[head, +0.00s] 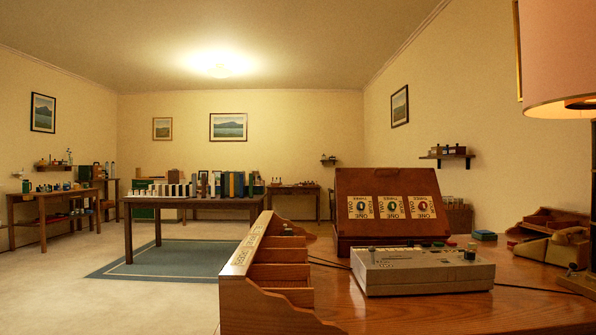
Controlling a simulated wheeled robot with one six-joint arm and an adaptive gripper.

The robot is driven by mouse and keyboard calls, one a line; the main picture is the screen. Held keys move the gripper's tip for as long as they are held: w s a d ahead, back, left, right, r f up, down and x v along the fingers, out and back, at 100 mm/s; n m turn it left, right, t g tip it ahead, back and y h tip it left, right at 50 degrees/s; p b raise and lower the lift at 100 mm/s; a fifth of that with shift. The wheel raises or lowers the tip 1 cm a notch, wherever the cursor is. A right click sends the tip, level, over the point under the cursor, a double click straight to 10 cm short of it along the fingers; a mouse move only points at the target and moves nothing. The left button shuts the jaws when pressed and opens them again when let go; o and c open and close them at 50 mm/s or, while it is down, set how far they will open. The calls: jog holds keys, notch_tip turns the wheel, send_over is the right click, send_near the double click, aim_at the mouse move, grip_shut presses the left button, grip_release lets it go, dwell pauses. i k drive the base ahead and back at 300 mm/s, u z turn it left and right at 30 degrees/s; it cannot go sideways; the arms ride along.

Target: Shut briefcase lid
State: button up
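A reddish-brown case (345,246) stands on the wooden desk at the right, behind a pale device; it looks like the briefcase, though I cannot be sure. Its raised lid (390,182) leans back and faces me, with three pale printed cards (391,207) across its lower part. The pale device with knobs (420,270) hides most of the case's lower part. My gripper is not in view.
A wooden desk organizer (265,270) stands at the desk's left edge. A lamp (558,60), a telephone (567,245) and a small blue box (484,235) are on the right. Dark cables lie on the desk. Open floor and a table (145,200) lie at left.

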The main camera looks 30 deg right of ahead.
aim_at(376, 187)
jog(key=u, duration=0.55)
jog(key=i, duration=5)
jog(key=z, duration=4.1)
jog(key=i, duration=0.65)
jog(key=u, duration=0.05)
